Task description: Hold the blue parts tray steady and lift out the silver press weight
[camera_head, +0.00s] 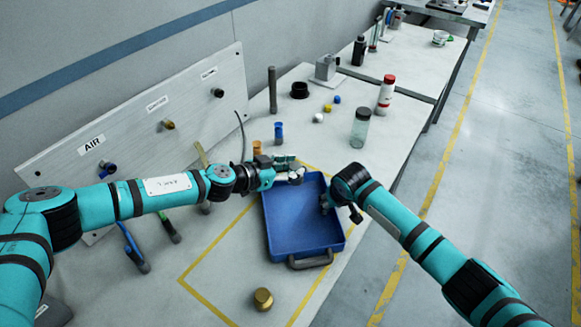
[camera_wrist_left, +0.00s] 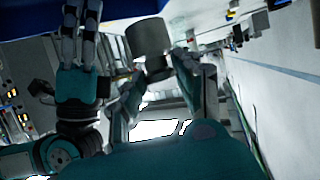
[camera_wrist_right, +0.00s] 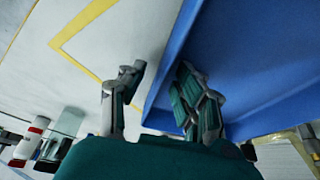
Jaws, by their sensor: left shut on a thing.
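The blue parts tray (camera_head: 295,228) lies on the table, its dark handle toward the near side. My left gripper (camera_head: 290,170) is over the tray's far end. In the left wrist view it is shut on a dark grey cylinder (camera_wrist_left: 148,42), which looks like the silver press weight; in the head view the fingers mostly hide it. My right gripper (camera_head: 341,209) is at the tray's right wall. In the right wrist view its fingers (camera_wrist_right: 160,78) stand on either side of the blue wall (camera_wrist_right: 172,65), with a visible gap, so it looks open.
A brass weight (camera_head: 263,299) stands near the tray's front. A clear jar (camera_head: 360,127), a red-and-white bottle (camera_head: 386,94) and a blue bottle (camera_head: 278,132) stand beyond the tray. Yellow tape marks the table around the tray.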

